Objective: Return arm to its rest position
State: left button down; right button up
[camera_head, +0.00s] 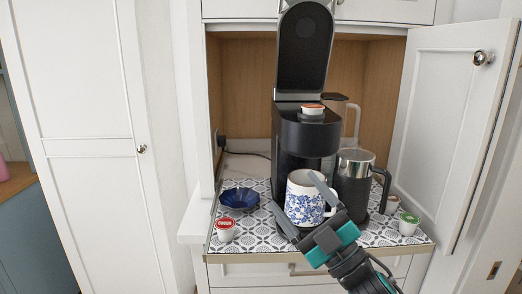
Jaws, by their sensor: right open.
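My right gripper (294,193) reaches in from the bottom right, its fingers spread. They straddle the white mug with a blue floral pattern (301,204) in this view; I cannot tell whether they touch it. The mug stands upright under the black coffee machine (304,135), and one finger hides part of it. The machine's lid (304,48) is raised, and a red-topped pod (312,109) sits at the top of the machine. My left gripper is not in view.
A blue bowl (239,198) and a red-topped cup (225,230) stand left on the patterned shelf (262,239). A black-and-steel jug (352,185) is close right of the mug, with a green-topped cup (408,224) beyond. An open cabinet door (450,120) bounds the right side.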

jog(key=s+d+f+m+h, duration=0.2)
jog(key=f+m+h, duration=0.2)
jog(key=f, duration=0.3)
jog(key=s+d+f+m+h, duration=0.2)
jog(key=d+f+m+h, duration=0.15)
jog(key=f, duration=0.45)
jog(key=s+d+f+m+h, duration=0.1)
jog(key=s+f+m+h, duration=0.1)
jog(key=f+m+h, duration=0.4)
jog(key=s+d+f+m+g+h, duration=0.2)
jog(key=s+f+g, duration=0.5)
jog(key=s+f, duration=0.8)
jog(key=shift+d+f+m, duration=0.3)
jog(key=shift+d+m, duration=0.15)
jog(key=shift+d, duration=0.7)
